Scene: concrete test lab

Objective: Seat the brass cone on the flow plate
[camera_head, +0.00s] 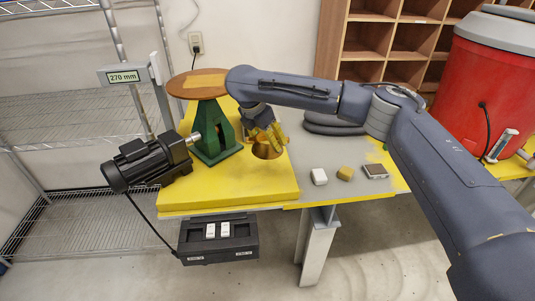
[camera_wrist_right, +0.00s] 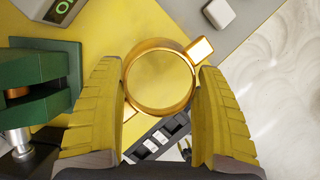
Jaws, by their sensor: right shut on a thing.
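The brass cone (camera_head: 267,149) is held in my right gripper (camera_head: 262,136), over the yellow bench top, to the right of the green stand. In the right wrist view the cone (camera_wrist_right: 160,82) shows its round rim and a side lug between the two yellow ribbed fingers of my right gripper (camera_wrist_right: 159,72), which is shut on it. I cannot tell whether the cone touches the bench. The flow plate (camera_head: 190,85) is the round brown disc on top of the green stand (camera_head: 214,133), up and left of the cone. My left gripper is out of view.
A black motor (camera_head: 148,162) stands left of the stand. A switch box (camera_head: 218,238) hangs at the bench front. A 270 mm display (camera_head: 123,76) is left of the plate. A white block (camera_head: 319,177), yellow block (camera_head: 345,173) and small device (camera_head: 375,171) lie to the right.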

